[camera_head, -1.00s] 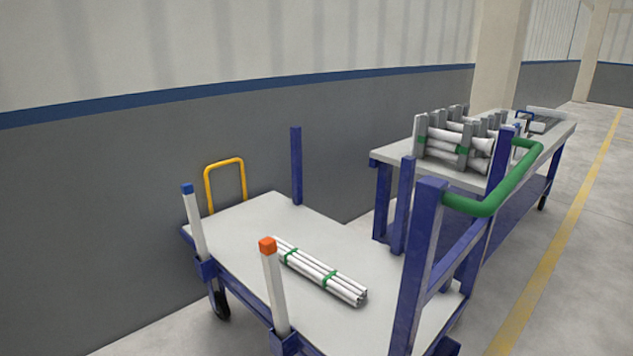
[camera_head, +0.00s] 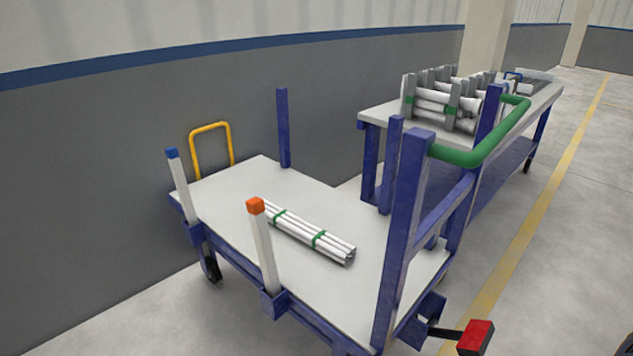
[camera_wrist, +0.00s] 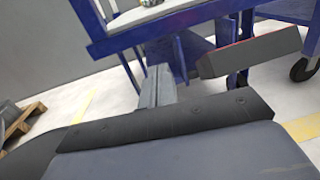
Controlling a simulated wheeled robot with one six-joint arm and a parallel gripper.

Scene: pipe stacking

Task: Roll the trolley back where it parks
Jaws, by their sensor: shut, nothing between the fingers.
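The trolley has a pale flat deck (camera_head: 350,205), a blue frame and a green push handle (camera_head: 485,145) at its right end. A bundle of white pipes with green bands (camera_head: 308,232) lies on the deck. A red-topped pedal (camera_head: 476,337) sticks out low at the trolley's handle end; its dark side shows in the wrist view (camera_wrist: 250,54). My gripper (camera_wrist: 156,80) is shut and empty in the wrist view, left of the pedal and apparently apart from it. Blue trolley framing (camera_wrist: 150,25) lies beyond it. The gripper is not clearly visible in the head view.
A workbench (camera_head: 450,115) with a grey pipe rack (camera_head: 445,100) stands behind the trolley, along the grey wall (camera_head: 80,170). A yellow hoop (camera_head: 211,150) stands by the wall. A yellow floor line (camera_head: 545,190) runs at right; floor beside it is clear. A wooden pallet (camera_wrist: 22,124) shows at left.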

